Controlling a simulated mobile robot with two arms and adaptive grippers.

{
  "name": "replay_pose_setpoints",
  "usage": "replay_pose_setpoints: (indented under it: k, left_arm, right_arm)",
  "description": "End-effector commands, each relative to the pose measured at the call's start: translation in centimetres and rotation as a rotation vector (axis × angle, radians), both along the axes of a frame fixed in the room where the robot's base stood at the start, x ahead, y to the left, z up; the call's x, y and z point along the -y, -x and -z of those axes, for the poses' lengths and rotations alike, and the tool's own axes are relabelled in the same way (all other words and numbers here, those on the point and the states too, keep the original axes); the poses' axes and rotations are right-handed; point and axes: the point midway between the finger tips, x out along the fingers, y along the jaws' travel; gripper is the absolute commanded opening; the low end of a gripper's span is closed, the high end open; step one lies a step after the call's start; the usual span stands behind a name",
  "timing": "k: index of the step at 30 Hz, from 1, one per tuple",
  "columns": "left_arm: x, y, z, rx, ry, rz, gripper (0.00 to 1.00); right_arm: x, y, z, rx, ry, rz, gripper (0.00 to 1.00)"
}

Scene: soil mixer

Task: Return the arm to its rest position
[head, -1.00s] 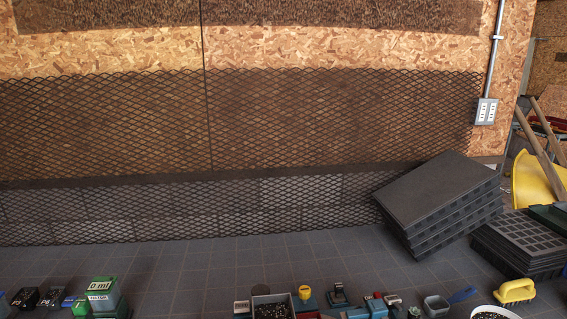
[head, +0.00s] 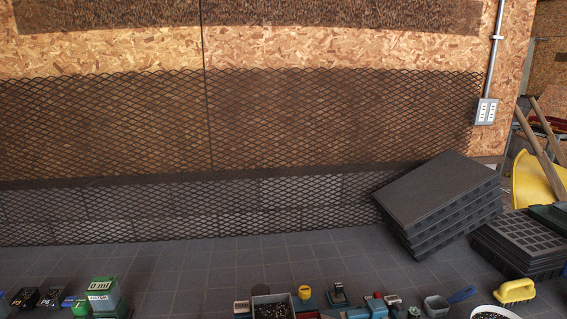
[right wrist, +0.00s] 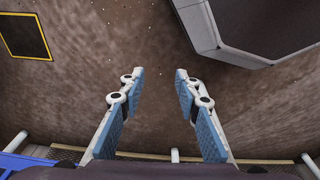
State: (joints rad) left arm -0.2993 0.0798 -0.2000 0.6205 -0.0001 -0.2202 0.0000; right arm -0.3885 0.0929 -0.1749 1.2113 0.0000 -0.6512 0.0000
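My right gripper (right wrist: 158,85) shows in the right wrist view. Its two blue-padded fingers stand apart with nothing between them, and brown, speckled ground lies beyond them. Neither of my arms nor grippers shows in the head view, so my left gripper is out of sight.
Stacked black trays (head: 440,205) lean at the right. A large grey block (right wrist: 255,30) shows in the wrist view.

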Motion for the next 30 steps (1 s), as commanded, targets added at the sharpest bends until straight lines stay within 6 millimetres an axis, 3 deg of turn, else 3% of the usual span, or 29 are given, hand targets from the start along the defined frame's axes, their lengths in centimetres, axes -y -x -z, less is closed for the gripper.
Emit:
replay_pose_setpoints:
  k: [1,6,12,17,30]
  left_arm:
    - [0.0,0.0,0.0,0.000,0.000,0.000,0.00]
    - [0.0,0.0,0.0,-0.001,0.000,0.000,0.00]
    - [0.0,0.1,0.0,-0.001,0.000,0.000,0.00]
    - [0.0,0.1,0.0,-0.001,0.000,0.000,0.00]
    - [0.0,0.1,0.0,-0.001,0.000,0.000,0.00]
  right_arm:
    - [0.2,1.6,1.6,-0.016,0.002,-0.002,0.30]
    - [1.1,6.3,5.5,-0.044,0.007,-0.009,0.30]
    - [2.0,10.7,7.9,-0.064,0.010,-0.014,0.30]
    - [2.3,12.2,8.4,-0.069,0.012,-0.016,0.30]
    - [2.3,12.3,8.4,-0.069,0.012,-0.016,0.30]
